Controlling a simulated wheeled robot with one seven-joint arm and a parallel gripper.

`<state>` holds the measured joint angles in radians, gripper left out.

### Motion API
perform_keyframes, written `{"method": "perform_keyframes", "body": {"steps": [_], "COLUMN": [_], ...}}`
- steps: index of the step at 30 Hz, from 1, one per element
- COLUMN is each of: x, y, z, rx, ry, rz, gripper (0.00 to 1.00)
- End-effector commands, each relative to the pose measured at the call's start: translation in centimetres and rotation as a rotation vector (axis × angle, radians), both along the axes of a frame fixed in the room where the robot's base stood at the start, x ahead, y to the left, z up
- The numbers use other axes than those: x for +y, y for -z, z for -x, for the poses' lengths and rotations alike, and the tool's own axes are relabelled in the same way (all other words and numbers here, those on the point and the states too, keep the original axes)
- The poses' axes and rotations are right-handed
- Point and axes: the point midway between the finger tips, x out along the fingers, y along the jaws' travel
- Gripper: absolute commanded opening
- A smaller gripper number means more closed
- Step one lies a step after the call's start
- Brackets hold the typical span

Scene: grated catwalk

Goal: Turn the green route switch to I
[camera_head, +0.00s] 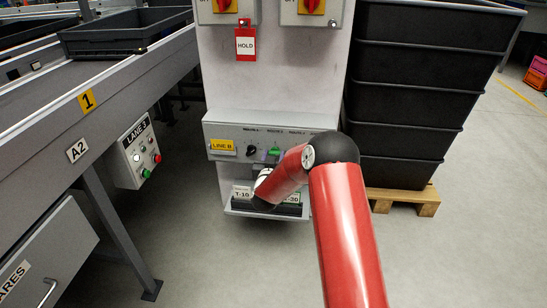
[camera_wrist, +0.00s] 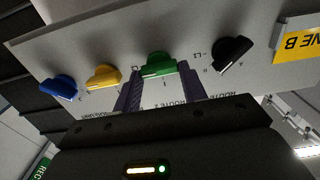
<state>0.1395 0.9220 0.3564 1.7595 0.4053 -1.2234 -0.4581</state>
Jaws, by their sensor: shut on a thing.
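The green route switch (camera_wrist: 158,66) sits on a sloped grey panel (camera_wrist: 60,36), which appears upside down in the wrist view. The switch also shows in the head view (camera_head: 274,151), just left of my red arm. My gripper (camera_wrist: 160,76) has a dark finger on each side of the green handle and is shut on it. The handle lies nearly crosswise in the wrist view. The marks around it are too small or covered to read its setting. In the head view my gripper is mostly hidden by my arm.
A black switch (camera_wrist: 233,52) stands on one side of the green one; a yellow (camera_wrist: 103,76) and a blue switch (camera_wrist: 64,87) stand on the other. A red HOLD tag (camera_head: 245,45) hangs above. Black crates (camera_head: 405,95) stand at right, a conveyor (camera_head: 110,85) at left.

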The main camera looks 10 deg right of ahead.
Motion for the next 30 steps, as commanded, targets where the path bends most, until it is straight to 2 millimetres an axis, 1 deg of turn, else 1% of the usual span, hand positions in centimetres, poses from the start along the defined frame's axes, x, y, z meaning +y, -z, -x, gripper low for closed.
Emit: {"method": "perform_keyframes", "body": {"steps": [5,11,30], "x": [0.1,0.27,0.48], "y": [0.15,0.22,0.28], "z": [0.0,-0.03,-0.08], "rx": [0.017,0.055,0.242], "ry": [-0.001,-0.003,-0.003], "rz": [0.052,0.176,0.748], "gripper": [0.19,0.19,0.19]}}
